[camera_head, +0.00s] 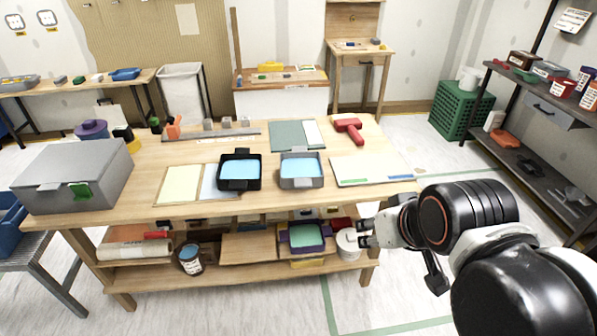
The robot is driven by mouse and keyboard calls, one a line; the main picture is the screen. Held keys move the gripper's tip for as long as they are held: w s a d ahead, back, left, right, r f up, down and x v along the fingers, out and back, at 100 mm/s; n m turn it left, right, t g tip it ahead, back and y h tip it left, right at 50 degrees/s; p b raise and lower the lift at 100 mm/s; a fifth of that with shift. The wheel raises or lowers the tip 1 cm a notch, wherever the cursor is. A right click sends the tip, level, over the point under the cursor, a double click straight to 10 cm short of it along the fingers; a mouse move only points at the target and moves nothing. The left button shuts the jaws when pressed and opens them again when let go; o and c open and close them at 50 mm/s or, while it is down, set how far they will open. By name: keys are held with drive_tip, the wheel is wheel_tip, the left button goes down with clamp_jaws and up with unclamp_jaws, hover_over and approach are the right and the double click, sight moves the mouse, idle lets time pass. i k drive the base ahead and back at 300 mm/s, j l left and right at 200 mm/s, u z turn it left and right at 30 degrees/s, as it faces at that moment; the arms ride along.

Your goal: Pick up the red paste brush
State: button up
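A red tool (348,127) with a broad head and a short handle lies on the workbench top (300,203), toward its back right; it looks like the paste brush. Its handle points toward the front right. My gripper (364,233) is at the bench's front right, lower in the picture than the bench top and well apart from the red tool. Its two small fingers point left with a gap between them, and nothing shows in it. Behind it a white pot (348,246) on the lower shelf is partly covered.
A black tray (240,184) and a grey tray (302,182), both with blue inside, stand mid-bench. A pale board (372,169) lies in front of the red tool. A grey box (75,175) fills the left end. Dark shelving (530,150) stands right.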

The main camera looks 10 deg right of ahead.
sight(349, 122)
drive_tip(key=i+z, duration=0.4)
drive_tip(key=i, duration=1.4)
